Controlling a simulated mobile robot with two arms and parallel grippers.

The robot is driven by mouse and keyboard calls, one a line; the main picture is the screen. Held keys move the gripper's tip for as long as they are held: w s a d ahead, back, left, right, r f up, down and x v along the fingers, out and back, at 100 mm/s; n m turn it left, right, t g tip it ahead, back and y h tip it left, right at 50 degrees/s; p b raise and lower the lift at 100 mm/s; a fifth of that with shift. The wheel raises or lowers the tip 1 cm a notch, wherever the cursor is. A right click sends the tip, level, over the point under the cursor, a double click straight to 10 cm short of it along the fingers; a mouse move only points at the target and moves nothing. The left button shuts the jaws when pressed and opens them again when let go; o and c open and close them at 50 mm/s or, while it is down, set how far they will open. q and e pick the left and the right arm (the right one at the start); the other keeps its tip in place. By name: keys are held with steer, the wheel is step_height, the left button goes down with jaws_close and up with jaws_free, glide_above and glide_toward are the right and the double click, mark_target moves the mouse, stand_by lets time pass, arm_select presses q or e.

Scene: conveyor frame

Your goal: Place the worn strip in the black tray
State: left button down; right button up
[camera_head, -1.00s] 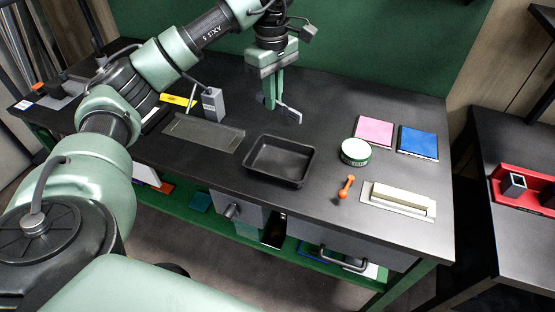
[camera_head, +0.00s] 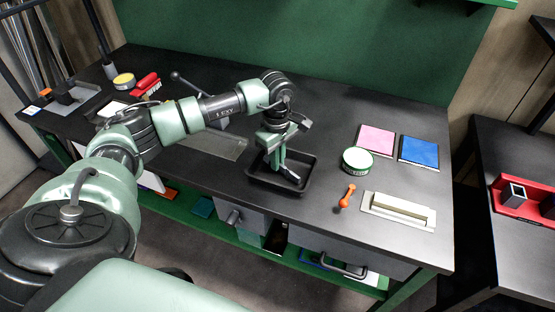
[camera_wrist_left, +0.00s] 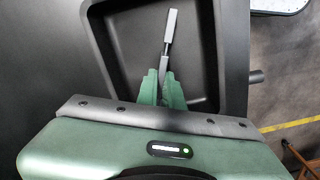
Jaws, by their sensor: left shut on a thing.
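The black tray (camera_head: 312,172) is a shallow rectangular pan near the front edge of the dark table. My left gripper (camera_head: 282,162) points down over the tray, with its green fingers shut on a thin grey strip (camera_head: 290,176). In the left wrist view the fingers (camera_wrist_left: 162,82) hold the strip (camera_wrist_left: 171,28), which has a light far end and a darker stretch nearer the fingers. The strip lies within the outline of the tray (camera_wrist_left: 236,50). I cannot tell whether it touches the tray floor. My right gripper is not in view.
Right of the tray are a green-and-white round tin (camera_head: 357,160), an orange tool (camera_head: 347,195) and a cream block on a plate (camera_head: 398,208). Pink (camera_head: 377,140) and blue (camera_head: 418,150) pads lie behind. A flat grey plate (camera_head: 212,144) lies left of the tray.

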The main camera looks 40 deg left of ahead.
arm_select(q)
steer(key=shift+f, duration=0.3)
steer(key=c, duration=2)
jaws_free()
steer(key=shift+f, duration=0.1)
steer(key=o, duration=0.4)
steer(key=shift+o, duration=0.2)
steer(key=shift+r, duration=0.45)
step_height(320, 180, up, 12)
steer(key=b, duration=0.1)
steer(key=shift+f+b, duration=0.2)
steer(key=shift+b, duration=0.2)
